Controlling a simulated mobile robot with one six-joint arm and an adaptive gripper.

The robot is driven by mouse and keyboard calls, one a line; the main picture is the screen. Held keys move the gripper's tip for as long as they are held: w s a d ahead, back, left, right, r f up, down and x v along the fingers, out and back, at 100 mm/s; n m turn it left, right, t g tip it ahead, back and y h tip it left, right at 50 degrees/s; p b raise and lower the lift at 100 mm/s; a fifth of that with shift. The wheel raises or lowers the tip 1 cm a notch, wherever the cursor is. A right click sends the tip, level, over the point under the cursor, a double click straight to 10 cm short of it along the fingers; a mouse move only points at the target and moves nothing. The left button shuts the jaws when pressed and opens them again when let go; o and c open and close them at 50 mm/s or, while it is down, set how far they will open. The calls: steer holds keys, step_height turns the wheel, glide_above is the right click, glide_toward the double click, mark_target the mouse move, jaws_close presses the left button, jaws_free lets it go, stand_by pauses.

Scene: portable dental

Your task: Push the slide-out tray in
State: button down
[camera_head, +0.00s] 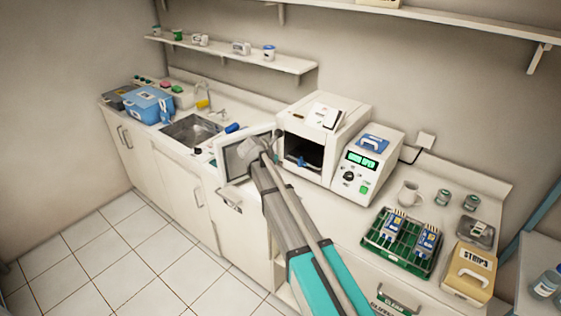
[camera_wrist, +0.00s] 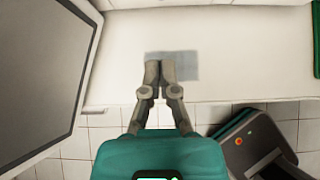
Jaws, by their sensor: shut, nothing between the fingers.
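The white sterilizer (camera_head: 345,112) stands on the counter with its door (camera_head: 236,150) swung open to the left. Its dark chamber (camera_head: 308,147) is open, with something blue low inside. I cannot make out a slide-out tray clearly. My gripper (camera_head: 262,141) is in front of the open door in the head view, and my arm hides part of the front. In the wrist view my gripper (camera_wrist: 158,68) is shut and empty, fingertips together over a white surface with a grey patch (camera_wrist: 185,66). The grey door panel (camera_wrist: 45,65) is at its left.
Right of the sterilizer is a control unit (camera_head: 368,163) with a green display. Further right are a mug (camera_head: 408,194), a green rack (camera_head: 382,247) and a yellow STRIPS box (camera_head: 470,275). A sink (camera_head: 188,132) is at the left. The tiled floor (camera_head: 110,250) is clear.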

mark_target(298, 164)
steer(key=shift+f, duration=0.15)
stand_by(0.3)
step_height(298, 164, down, 8)
steer(key=s+a+t+h+b, duration=0.1)
steer(key=s+t+h+b, duration=0.2)
steer(key=b, duration=1.9)
steer(key=t+h, duration=0.2)
steer(key=t, duration=0.2)
steer(key=shift+a+f, duration=0.2)
steer(key=shift+w, duration=0.15)
steer(key=x, duration=1.3)
steer(key=shift+w+d+r, duration=0.3)
steer(key=shift+d, duration=0.05)
